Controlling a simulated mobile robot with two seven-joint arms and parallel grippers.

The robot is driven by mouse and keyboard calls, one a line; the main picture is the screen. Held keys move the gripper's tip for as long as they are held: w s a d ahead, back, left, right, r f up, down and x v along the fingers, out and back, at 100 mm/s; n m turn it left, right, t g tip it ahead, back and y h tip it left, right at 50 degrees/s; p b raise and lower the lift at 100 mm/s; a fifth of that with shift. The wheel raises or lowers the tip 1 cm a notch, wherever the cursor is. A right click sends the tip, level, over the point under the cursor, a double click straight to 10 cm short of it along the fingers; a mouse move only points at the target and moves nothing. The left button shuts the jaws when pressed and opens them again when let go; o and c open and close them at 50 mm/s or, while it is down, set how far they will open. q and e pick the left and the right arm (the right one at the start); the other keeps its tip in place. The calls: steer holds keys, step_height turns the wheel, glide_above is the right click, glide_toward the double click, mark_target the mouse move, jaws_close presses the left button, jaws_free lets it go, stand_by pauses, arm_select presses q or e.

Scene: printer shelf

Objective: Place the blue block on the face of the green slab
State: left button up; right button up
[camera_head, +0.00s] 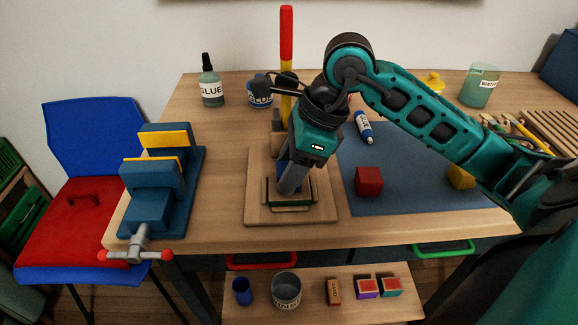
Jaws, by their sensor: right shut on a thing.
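My right gripper (290,187) points down over the wooden press base (250,212) in the middle of the table. It is shut on the blue block (284,170), which is mostly hidden behind the finger. The green slab (292,209) lies in the low frame on the base, and only its front strip shows. The block is at or just above the slab; I cannot tell whether they touch. My left gripper is not in view.
A blue vise (160,190) stands at the table's left edge. A red and yellow lever (286,60) rises behind the base. On the blue mat (410,200) to the right are a red cube (369,181), a glue tube (364,127) and a yellow block (461,177).

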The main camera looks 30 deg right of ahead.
steer(key=o, duration=1)
steer(key=shift+f, duration=0.1)
steer(key=shift+o, duration=0.2)
steer(key=shift+r+p, duration=0.25)
steer(key=shift+p, duration=0.05)
arm_select(q)
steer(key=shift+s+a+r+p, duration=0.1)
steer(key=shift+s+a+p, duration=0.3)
steer(key=shift+p, duration=0.25)
arm_select(e)
steer(key=v, duration=1.1)
steer(key=shift+r, duration=0.4)
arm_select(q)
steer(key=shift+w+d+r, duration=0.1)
arm_select(e)
steer(key=shift+s+d, duration=0.1)
